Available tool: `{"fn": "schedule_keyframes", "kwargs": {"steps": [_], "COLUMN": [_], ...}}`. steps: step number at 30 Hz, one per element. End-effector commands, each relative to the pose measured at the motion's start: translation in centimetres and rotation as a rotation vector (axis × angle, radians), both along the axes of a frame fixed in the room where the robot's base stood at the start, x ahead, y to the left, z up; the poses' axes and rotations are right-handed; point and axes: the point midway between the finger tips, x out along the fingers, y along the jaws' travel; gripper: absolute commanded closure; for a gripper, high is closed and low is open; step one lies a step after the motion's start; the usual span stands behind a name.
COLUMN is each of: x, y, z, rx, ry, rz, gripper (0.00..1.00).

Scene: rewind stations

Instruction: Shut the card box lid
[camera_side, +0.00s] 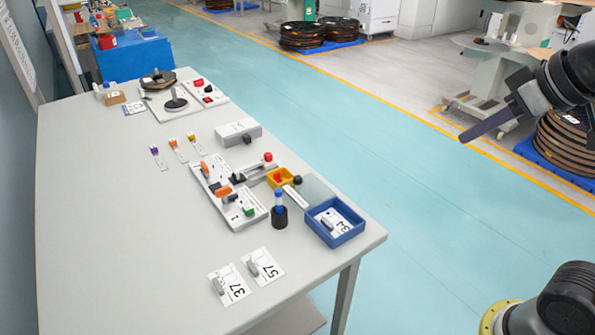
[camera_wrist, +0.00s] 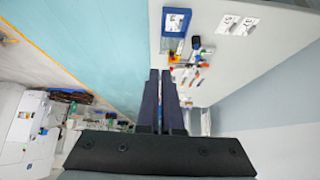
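The card box (camera_side: 352,237) is an open blue tray at the near right corner of the table, with a card marked 34 (camera_side: 333,223) inside. A translucent grey panel (camera_side: 318,190), which looks like its lid, stands raised at the far side of the box. The blue box also shows at the top of the wrist view (camera_wrist: 165,31). My gripper (camera_side: 464,139) hangs in the air over the floor, right of the table and well apart from the box. In the wrist view its dark fingers (camera_wrist: 160,72) lie close together with a thin slit between them, holding nothing.
Left of the box stand a black holder with a blue peg (camera_side: 279,212) and a white board with coloured clips (camera_side: 228,190). Cards 37 (camera_side: 230,286) and 57 (camera_side: 264,267) lie in front. The space between my gripper and the table looks clear.

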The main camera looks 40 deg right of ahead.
Motion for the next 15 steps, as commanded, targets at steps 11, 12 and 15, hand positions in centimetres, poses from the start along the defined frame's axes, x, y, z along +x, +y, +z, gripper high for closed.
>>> {"fn": "schedule_keyframes", "kwargs": {"steps": [11,12,15], "x": [16.9,18.6,23.1], "y": [0.9,1.1,1.5], "z": [5.2,5.1,4.2], "rx": [0.008,0.009,0.010], "ry": [-0.002,0.003,0.017], "rz": [-0.005,-0.005,-0.003], "gripper": [1.00,1.00,1.00]}}
